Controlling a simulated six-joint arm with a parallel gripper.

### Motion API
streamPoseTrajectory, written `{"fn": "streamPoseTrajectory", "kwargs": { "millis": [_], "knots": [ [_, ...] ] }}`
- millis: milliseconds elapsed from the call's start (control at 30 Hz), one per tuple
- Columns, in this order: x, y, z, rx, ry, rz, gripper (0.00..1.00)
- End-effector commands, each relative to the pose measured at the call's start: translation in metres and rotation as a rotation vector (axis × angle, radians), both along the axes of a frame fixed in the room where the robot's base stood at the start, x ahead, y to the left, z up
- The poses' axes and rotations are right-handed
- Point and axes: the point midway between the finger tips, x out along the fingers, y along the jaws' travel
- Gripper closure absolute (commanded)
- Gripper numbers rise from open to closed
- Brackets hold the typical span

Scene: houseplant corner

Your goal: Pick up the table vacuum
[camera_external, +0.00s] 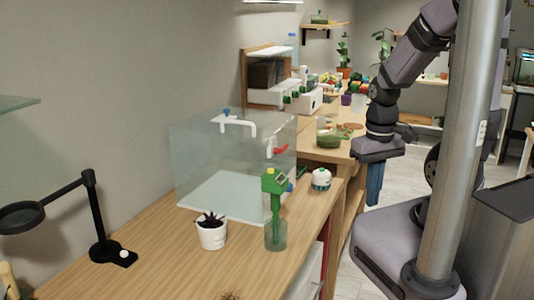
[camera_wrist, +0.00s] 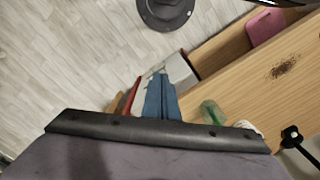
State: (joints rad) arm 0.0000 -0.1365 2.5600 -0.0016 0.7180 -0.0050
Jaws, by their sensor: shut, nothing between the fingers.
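What looks like the table vacuum (camera_external: 320,180) is a small round white body with a dark green band, standing on the wooden table near its right edge, right of the glass tank. I cannot pick it out in the wrist view. My gripper (camera_external: 374,190) hangs off the table's right side, its blue fingers pointing down, apart from the vacuum. The fingers also show in the wrist view (camera_wrist: 160,98), closed together and empty, over the floor beside the table.
A glass tank (camera_external: 225,165), a green tool (camera_external: 275,184) in a clear green jar (camera_external: 276,237), a white plant pot (camera_external: 212,236) and a black magnifier lamp (camera_external: 105,250) stand on the table. Dark soil (camera_wrist: 284,67) lies on the wood. A grey pole (camera_external: 466,150) stands at right.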

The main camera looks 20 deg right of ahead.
Motion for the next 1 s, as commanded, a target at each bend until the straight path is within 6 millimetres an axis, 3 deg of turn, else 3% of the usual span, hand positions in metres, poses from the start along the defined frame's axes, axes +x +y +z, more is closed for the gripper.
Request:
{"fn": "streamPoseTrajectory", "kwargs": {
  "millis": [267,600,1000],
  "knots": [
    [0.0,0.0,0.0,0.0,0.0,0.0,1.0],
    [0.0,0.0,0.0,0.0,0.0,0.0,0.26],
    [0.0011,0.0,0.007,0.0,-0.003,0.0,0.26]
  ]
}}
